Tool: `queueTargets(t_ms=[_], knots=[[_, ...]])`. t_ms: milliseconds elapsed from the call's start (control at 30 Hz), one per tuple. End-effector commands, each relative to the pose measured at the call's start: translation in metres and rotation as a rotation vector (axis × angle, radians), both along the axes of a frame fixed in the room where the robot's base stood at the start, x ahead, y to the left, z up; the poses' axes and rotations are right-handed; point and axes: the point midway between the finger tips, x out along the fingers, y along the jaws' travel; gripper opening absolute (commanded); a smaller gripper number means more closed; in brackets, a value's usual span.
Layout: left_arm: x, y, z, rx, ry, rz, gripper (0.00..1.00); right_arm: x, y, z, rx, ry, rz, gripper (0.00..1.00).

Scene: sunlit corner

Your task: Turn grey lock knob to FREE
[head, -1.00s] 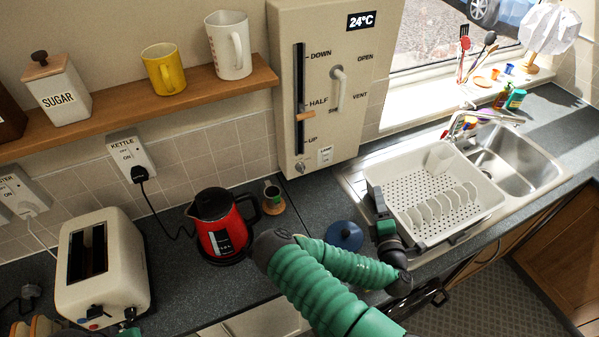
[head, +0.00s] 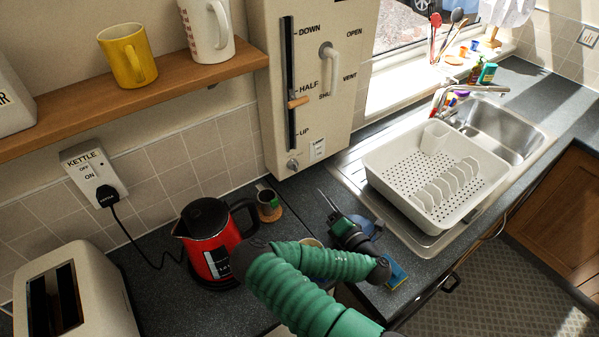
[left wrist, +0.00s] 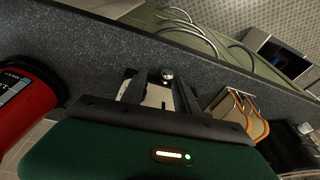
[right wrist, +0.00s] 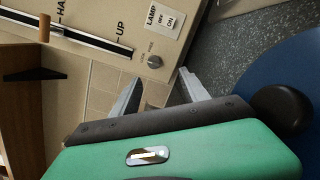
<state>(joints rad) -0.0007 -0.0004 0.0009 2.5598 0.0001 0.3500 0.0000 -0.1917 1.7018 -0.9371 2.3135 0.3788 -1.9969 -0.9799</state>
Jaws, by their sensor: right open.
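The grey lock knob (head: 293,165) sits at the lower left of the cream wall panel (head: 335,130), under the slider slot. It also shows in the right wrist view (right wrist: 155,62), with tiny labels beside it that I cannot read surely. My right gripper (head: 326,202) is open and empty over the counter, below and right of the knob and apart from it. In the right wrist view its fingers (right wrist: 158,90) point toward the panel's lower edge. My left gripper (left wrist: 158,92) shows only in its wrist view, fingers apart above the counter; a small pale item appears between them, contact unclear.
The red kettle (head: 208,240) and a small cup (head: 268,203) stand left of my right gripper. A blue round item (head: 368,227) and a sponge (head: 397,274) lie by the arm. The dish rack (head: 440,175) is to the right. A LAMP switch (head: 318,149) sits beside the knob.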

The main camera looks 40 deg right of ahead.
Motion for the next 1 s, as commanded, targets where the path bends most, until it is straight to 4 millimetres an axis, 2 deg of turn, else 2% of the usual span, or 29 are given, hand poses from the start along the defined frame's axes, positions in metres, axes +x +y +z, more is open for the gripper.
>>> queueTargets(t_ms=[67,100,167,233,400,533,700,967,1000], knots=[[0.000,0.000,-0.007,0.000,0.000,0.001,0.36,0.009,0.000,0.005,-0.004,-0.017,0.006,0.53],[0.000,0.000,0.005,0.000,0.001,0.001,0.36,0.021,-0.002,0.012,0.001,-0.020,0.004,0.53],[0.000,0.000,0.011,0.000,0.001,0.001,0.36,0.037,-0.004,0.014,-0.002,-0.020,0.008,0.53],[0.000,0.000,0.003,0.000,-0.001,0.002,0.36,0.055,-0.007,0.005,-0.008,-0.012,0.014,0.53],[0.000,0.001,-0.003,0.001,0.001,0.002,0.36,0.098,-0.021,0.001,-0.005,-0.009,0.012,0.53],[0.000,0.001,-0.008,0.000,0.001,0.002,0.36,0.124,-0.029,0.000,-0.003,-0.009,0.010,0.53],[0.000,0.001,-0.010,0.000,0.001,0.001,0.36,0.141,-0.032,0.002,-0.004,-0.007,0.009,0.53],[0.000,0.001,-0.009,0.000,0.001,0.001,0.36,0.144,-0.030,0.004,-0.007,-0.006,0.009,0.53],[0.000,0.001,-0.009,0.000,0.001,0.001,0.36,0.144,-0.030,0.004,-0.007,-0.006,0.009,0.49]])
